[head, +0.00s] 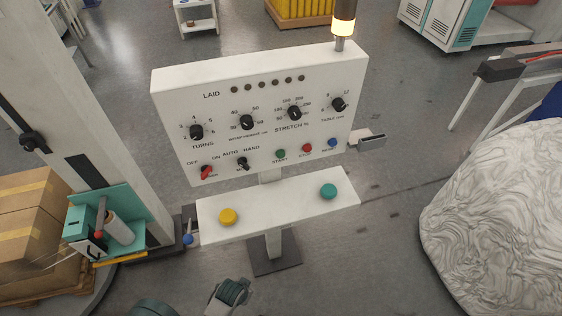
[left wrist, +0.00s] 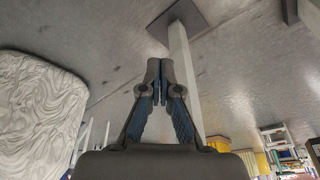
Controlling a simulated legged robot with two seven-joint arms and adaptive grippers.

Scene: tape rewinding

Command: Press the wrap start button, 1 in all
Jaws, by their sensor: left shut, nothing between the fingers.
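The control panel (head: 262,118) is a white upright box with dials and labelled buttons. A small green button (head: 280,154) marked START sits in its lower row, beside a red STOP button (head: 305,148) and a blue button (head: 332,142). My left gripper (head: 240,285) is in front of and apart from the shelf, at the bottom of the head view. Its fingers (left wrist: 159,75) are together and empty in the left wrist view. My right gripper is not visible.
The panel's post (left wrist: 184,80) and dark base (head: 273,257) stand on the floor. A lit amber lamp (head: 343,22) rises above the panel. A wrapped load (head: 500,220) is on the right. A teal film carriage (head: 108,225) and cartons (head: 35,225) are on the left.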

